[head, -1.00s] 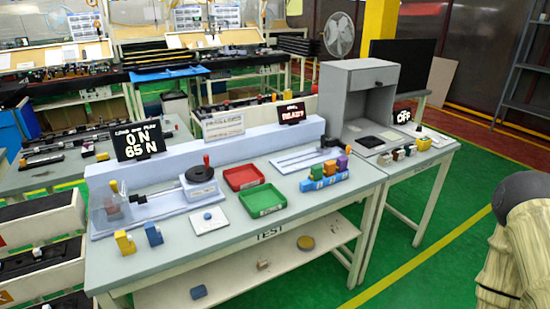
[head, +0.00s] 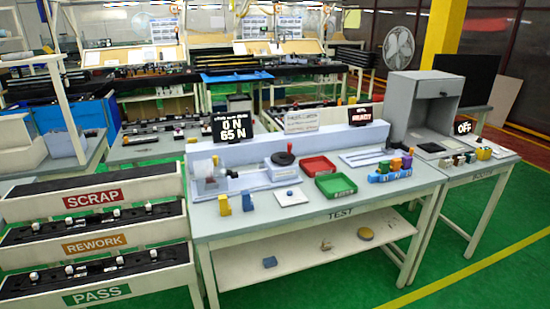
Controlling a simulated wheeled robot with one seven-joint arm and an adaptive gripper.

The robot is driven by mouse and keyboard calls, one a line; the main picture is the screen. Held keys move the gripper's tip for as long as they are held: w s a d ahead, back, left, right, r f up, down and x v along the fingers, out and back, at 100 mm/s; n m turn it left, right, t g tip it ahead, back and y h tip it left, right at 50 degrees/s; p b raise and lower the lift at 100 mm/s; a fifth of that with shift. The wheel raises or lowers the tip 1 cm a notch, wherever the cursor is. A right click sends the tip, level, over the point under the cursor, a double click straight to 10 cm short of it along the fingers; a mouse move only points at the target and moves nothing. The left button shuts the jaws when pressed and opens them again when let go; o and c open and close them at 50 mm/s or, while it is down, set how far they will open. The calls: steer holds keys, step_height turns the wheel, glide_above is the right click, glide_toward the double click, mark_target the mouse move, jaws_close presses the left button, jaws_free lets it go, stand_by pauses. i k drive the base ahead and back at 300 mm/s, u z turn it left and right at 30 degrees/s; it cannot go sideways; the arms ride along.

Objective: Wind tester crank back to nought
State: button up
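The tester (head: 233,183) stands on the left part of the test table (head: 330,211). Its crank is a dark round wheel (head: 283,159) with a small upright red-topped knob, on a pale housing at the right end of the tester. A clear guard covers the left end. The black display (head: 233,127) above the tester reads "0 N" over "65 N". The angle of the crank is too small to tell. My gripper is not in this view.
Red (head: 318,166) and green (head: 336,186) trays sit right of the crank. Yellow (head: 223,205) and blue (head: 248,202) blocks and a white plate (head: 290,196) lie in front. SCRAP, REWORK and PASS bins (head: 93,222) stand left. Green floor is clear at right.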

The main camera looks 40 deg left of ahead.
mark_target(281, 158)
steer(key=k, duration=0.4)
steer(key=u, duration=1.6)
steer(key=i, duration=0.1)
steer(key=u, duration=0.2)
